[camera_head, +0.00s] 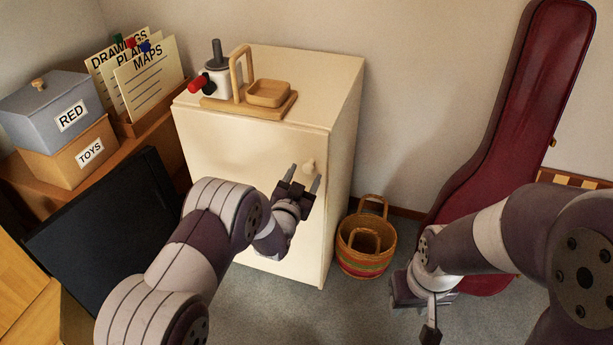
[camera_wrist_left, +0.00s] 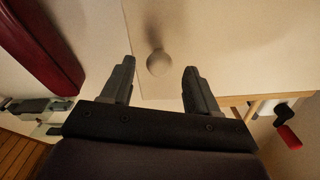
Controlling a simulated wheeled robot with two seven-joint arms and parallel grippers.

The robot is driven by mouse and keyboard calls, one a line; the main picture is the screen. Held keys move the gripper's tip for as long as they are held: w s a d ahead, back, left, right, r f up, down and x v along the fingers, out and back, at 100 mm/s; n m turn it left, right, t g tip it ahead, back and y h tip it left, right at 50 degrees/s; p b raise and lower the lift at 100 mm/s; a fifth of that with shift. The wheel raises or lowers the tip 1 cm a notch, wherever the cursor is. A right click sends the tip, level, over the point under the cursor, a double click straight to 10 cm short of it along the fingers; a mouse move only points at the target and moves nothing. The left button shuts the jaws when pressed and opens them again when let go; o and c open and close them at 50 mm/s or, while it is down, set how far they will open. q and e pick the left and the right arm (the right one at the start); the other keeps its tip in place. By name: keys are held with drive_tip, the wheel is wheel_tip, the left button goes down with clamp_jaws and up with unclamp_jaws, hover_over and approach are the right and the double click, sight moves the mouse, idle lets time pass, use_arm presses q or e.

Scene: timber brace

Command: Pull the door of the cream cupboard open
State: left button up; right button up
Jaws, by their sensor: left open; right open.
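The cream cupboard (camera_head: 240,165) stands against the back wall, and its door looks closed. A round cream knob (camera_head: 308,166) sits near the door's upper right edge. My left gripper (camera_head: 305,181) is open in front of the door, just below the knob in the head view. In the left wrist view, the knob (camera_wrist_left: 159,63) lies ahead, roughly between the two open fingers (camera_wrist_left: 157,85) and beyond their tips; I see no contact. My right gripper (camera_head: 428,318) is low at the right, away from the cupboard; it holds nothing that I can see.
A wooden stand with a tray (camera_head: 268,94) and a white grinder-like item with a red handle (camera_head: 213,82) are on the cupboard top. A woven basket (camera_head: 366,244) stands right of the cupboard, near a red instrument case (camera_head: 510,130). A dark panel (camera_head: 110,235) leans at left.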

use_arm(q)
drive_tip(key=shift+x, duration=1.35)
drive_tip(key=shift+s+r, duration=0.1)
drive_tip(key=shift+s, duration=0.05)
clamp_jaws()
